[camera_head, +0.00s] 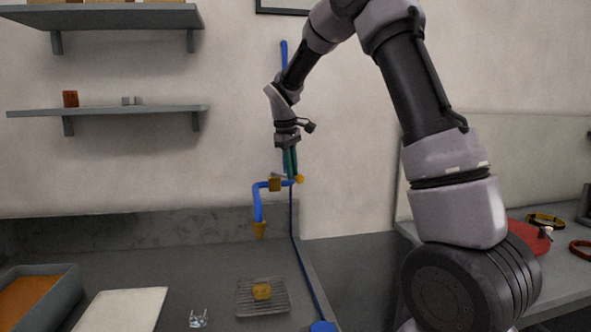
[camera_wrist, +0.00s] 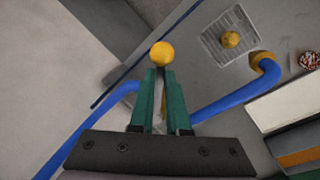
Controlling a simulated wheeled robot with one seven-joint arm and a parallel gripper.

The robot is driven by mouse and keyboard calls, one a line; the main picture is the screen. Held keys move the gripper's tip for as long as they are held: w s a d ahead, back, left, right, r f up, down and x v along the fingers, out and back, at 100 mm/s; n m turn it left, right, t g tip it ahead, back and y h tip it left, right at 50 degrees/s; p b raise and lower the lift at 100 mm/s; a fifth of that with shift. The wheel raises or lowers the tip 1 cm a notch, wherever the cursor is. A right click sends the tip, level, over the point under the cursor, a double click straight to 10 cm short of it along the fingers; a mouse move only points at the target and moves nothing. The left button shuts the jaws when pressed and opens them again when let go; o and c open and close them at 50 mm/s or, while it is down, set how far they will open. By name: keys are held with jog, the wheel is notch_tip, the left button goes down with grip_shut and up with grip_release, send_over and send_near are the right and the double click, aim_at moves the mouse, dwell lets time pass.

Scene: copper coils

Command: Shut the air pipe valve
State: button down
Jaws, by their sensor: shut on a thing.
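A blue air pipe (camera_head: 257,205) runs up along the wall and bends over to a yellow nozzle (camera_head: 259,230) pointing down; it also crosses the wrist view (camera_wrist: 230,103). The valve has a brass-coloured block (camera_head: 275,184) on the pipe and a lever with a yellow ball end (camera_head: 299,179). The ball shows in the wrist view (camera_wrist: 162,54) just past my fingertips. My gripper (camera_head: 292,172), with green fingers, points down and is shut on the valve lever. The fingers hide most of the lever.
A wire rack (camera_head: 246,302) with a yellow lump (camera_head: 262,292) lies on the counter below the nozzle. A white board (camera_head: 120,310) and a grey tray (camera_head: 65,297) stand to the left. Shelves (camera_head: 110,110) hang on the wall.

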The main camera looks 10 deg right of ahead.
jog(key=shift+s+a+m+g+h, duration=0.1)
jog(key=shift+s+a+m+g, duration=0.15)
jog(key=shift+a+m, duration=0.9)
jog(key=shift+s+a+m+g+h, duration=0.1)
jog(key=shift+s+a+m+g, duration=0.15)
jog(key=shift+a+m, duration=0.9)
jog(key=shift+s+a+m+g+h, duration=0.1)
jog(key=shift+s+a+m+g, duration=0.25)
jog(key=shift+m, duration=1.45)
jog(key=shift+w+a, duration=0.1)
jog(key=c, duration=0.9)
grip_release()
jog(key=r, duration=0.3)
jog(key=a+r, duration=0.1)
jog(key=r, duration=0.3)
jog(key=a+r, duration=0.1)
jog(key=r, duration=0.2)
jog(key=shift+r, duration=0.3)
